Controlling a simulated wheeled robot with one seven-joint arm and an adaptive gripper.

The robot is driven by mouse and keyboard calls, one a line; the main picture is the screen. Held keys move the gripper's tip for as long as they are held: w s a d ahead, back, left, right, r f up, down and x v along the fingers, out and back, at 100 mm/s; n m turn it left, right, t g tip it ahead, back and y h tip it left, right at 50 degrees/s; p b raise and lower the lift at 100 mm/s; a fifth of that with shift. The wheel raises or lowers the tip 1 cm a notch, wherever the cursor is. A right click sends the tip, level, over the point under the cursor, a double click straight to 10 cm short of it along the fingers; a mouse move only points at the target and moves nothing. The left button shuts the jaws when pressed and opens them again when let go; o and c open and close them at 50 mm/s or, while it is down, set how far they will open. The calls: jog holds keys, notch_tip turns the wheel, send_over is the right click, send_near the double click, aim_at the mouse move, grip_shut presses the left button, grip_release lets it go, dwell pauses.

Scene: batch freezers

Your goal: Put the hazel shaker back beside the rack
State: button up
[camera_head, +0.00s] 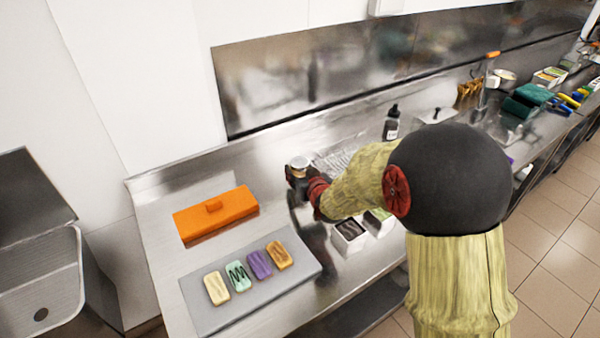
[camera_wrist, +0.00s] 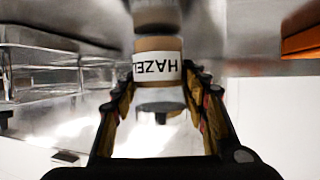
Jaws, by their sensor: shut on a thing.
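The hazel shaker (camera_wrist: 158,65) has a brown body and a white label, seen upside down in the wrist view. Its pale top (camera_head: 299,163) shows in the head view. My gripper (camera_head: 301,180) is shut on it, with one finger on each side in the wrist view (camera_wrist: 160,88). The shaker is at the back of the steel counter, just left of the rack (camera_head: 338,160). The rack looks clear or metallic and also shows at the left of the wrist view (camera_wrist: 40,68). I cannot tell whether the shaker's base touches the counter.
An orange lidded box (camera_head: 215,214) is left of my gripper. A grey tray (camera_head: 225,312) with several coloured bars lies in front. Small tubs (camera_head: 349,236) stand beneath my arm at the right. A dark bottle (camera_head: 391,123) stands behind. Bare counter (camera_head: 180,255) shows at left.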

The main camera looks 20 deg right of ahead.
jog(key=shift+f, duration=0.15)
jog(key=o, duration=1.2)
jog(key=shift+c, duration=0.2)
jog(key=shift+r, duration=0.25)
jog(key=s+r+g+p, duration=0.1)
jog(key=s+r, duration=0.4)
jog(key=s, duration=0.8)
jog(key=s+r+g+p, duration=0.1)
jog(key=s+r+g, duration=0.3)
jog(key=s, duration=1)
jog(key=s+r+g+p, duration=0.1)
jog(key=s+r, duration=0.4)
jog(key=s, duration=0.8)
jog(key=shift+s+r+m+g+h, duration=0.3)
jog(key=shift+s+r+g+h, duration=0.1)
jog(key=shift+g, duration=0.5)
